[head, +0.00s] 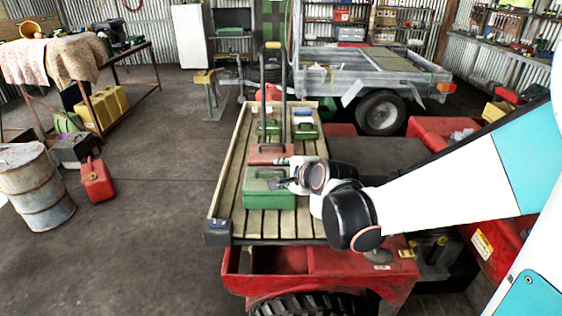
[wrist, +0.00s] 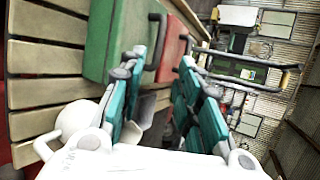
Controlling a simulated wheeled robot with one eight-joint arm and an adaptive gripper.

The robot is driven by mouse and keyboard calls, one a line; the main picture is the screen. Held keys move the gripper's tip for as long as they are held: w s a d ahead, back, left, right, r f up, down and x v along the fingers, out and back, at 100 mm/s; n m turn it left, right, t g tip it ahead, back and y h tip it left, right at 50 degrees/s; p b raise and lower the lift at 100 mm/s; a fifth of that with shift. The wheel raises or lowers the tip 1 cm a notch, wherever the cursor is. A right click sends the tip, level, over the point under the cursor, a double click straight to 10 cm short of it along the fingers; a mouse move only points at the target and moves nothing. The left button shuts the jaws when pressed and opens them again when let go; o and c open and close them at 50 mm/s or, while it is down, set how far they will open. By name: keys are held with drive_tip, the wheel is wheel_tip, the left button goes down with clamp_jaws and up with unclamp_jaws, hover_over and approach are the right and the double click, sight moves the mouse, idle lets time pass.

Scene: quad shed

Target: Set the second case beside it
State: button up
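A green case (head: 268,200) lies on the slatted wooden rack (head: 228,205) of the red quad, at the near end. A red case (head: 268,154) sits just behind it. My gripper (head: 280,172) is at the right side of the green case, by its top. In the wrist view my gripper (wrist: 162,62) is open, its teal fingers spread apart. The green case (wrist: 108,40) and its dark handle (wrist: 153,48) are in front of the fingers, with the red case (wrist: 174,48) beside it. I cannot tell whether the handle lies between the fingers.
Smaller green cases (head: 303,131) stand farther back on the rack, near upright dark bars (head: 284,90). Bare slats show left of the cases and at the near end. A trailer (head: 375,75) stands behind; a barrel (head: 35,190) and jerry can (head: 97,181) stand left.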

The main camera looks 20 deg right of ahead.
drive_tip(key=s+r+n+g, duration=0.1)
drive_tip(key=s+n+g, duration=0.1)
drive_tip(key=s+n, duration=0.7)
drive_tip(key=s+a+r+n+g+h, duration=0.1)
drive_tip(key=s+r+n+g, duration=0.1)
drive_tip(key=s+n, duration=0.8)
drive_tip(key=shift+s+g, duration=0.4)
drive_tip(key=shift+s, duration=2.5)
drive_tip(key=shift+a, duration=0.1)
drive_tip(key=shift+c, duration=0.2)
